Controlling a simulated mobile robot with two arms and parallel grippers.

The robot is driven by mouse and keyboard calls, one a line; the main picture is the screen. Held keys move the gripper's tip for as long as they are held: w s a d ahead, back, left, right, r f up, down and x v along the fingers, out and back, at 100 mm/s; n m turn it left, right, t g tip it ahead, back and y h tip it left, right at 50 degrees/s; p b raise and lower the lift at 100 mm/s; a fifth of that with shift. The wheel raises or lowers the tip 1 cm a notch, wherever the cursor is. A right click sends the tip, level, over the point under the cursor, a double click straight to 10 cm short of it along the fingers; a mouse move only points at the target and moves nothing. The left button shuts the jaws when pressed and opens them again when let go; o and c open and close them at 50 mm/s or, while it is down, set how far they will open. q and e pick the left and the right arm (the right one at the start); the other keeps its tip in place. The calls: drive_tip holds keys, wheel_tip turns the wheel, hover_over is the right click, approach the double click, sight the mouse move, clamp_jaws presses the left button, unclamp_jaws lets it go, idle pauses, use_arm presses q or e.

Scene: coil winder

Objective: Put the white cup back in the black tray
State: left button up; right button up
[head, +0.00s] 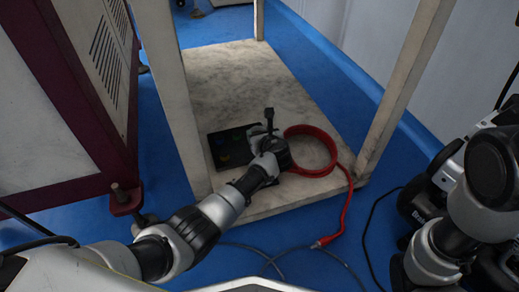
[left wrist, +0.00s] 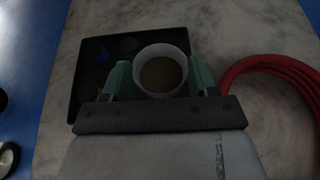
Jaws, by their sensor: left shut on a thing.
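The white cup (left wrist: 163,56) is between the green fingers of my left gripper (left wrist: 160,82) in the left wrist view. Its open top faces the camera and its inside looks brown. My left gripper (head: 266,132) is shut on the cup and is at the right part of the black tray (head: 216,138) in the head view. The tray (left wrist: 83,91) lies on the low shelf. I cannot tell whether the cup touches the tray floor. My right arm is at the right edge of the head view, and its fingers are not seen.
The marbled shelf (head: 235,80) has pale posts at its corners. A coiled red hose (head: 322,172) lies right of the tray and runs off the front edge. A maroon and white machine (head: 62,110) stands left.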

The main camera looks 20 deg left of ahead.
use_arm(q)
drive_tip(key=shift+f+b, duration=2.05)
drive_tip(key=shift+b, duration=0.1)
drive_tip(key=shift+r, duration=0.1)
drive_tip(key=shift+f, duration=0.25)
drive_tip(key=shift+f, duration=0.3)
drive_tip(key=o, duration=0.9)
drive_tip(key=shift+r, duration=0.1)
